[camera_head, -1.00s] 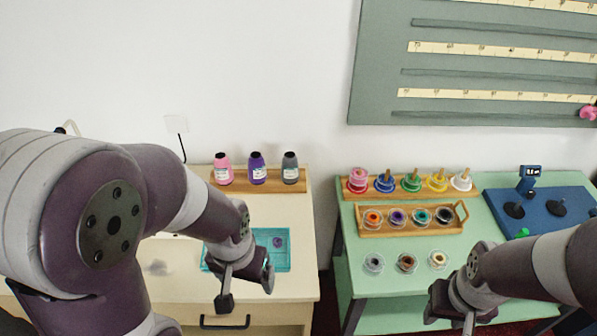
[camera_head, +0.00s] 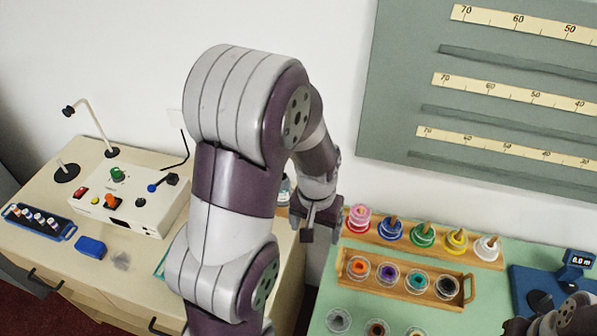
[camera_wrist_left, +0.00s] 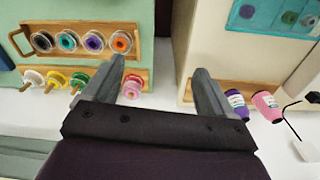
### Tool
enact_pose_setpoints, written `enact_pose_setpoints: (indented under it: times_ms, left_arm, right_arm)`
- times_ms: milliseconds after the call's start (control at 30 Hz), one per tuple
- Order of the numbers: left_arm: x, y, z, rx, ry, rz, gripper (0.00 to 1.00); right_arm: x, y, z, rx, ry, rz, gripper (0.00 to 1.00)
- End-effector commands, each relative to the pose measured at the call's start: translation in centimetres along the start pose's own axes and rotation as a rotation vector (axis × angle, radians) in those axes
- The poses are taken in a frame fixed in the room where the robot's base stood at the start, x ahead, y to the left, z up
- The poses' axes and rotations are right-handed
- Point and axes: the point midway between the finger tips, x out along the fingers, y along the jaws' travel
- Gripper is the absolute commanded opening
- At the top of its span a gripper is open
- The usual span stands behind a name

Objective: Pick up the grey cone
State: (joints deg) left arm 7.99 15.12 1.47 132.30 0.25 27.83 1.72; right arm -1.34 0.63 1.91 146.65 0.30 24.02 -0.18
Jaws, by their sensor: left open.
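The grey cone is mostly hidden behind my left arm in the head view. Only a small grey-and-white patch (camera_head: 285,188), which looks like part of it, shows beside the arm. In the left wrist view I cannot make it out; a finger covers that part of the rack beside the purple cone (camera_wrist_left: 236,104) and pink cone (camera_wrist_left: 267,105). My left gripper (camera_head: 321,232) is open and empty, right of the grey patch, near the gap between the two counters. It also shows in the left wrist view (camera_wrist_left: 160,68). My right gripper is partly cut off at the lower right (camera_head: 535,325).
A wooden rack (camera_wrist_left: 186,93) holds the cones at the wall. On the green counter (camera_head: 490,315) stand colored spools on pegs and a wooden tray (camera_head: 447,302) of spools. A white control box (camera_head: 150,215) stands on the left counter.

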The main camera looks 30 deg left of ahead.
Motion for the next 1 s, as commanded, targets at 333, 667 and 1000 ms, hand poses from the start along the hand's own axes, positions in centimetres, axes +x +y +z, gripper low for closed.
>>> enact_pose_setpoints:
  times_ms: [333, 667, 1000]
  left_arm:
    - [2.5, -8.0, -10.8, -0.305, -0.041, -0.011, 0.85]
    - [3.9, -16.9, -18.3, -0.625, -0.055, -0.021, 0.85]
    - [8.9, -17.6, -18.7, -0.667, -0.059, -0.023, 0.85]
  right_arm:
    - [-1.8, 0.0, -0.2, 0.0, -0.001, 0.0, 0.43]
    - [-2.8, 0.0, -0.3, 0.0, 0.0, 0.0, 0.43]
    - [-1.3, 0.0, -0.1, 0.0, 0.0, 0.0, 0.43]
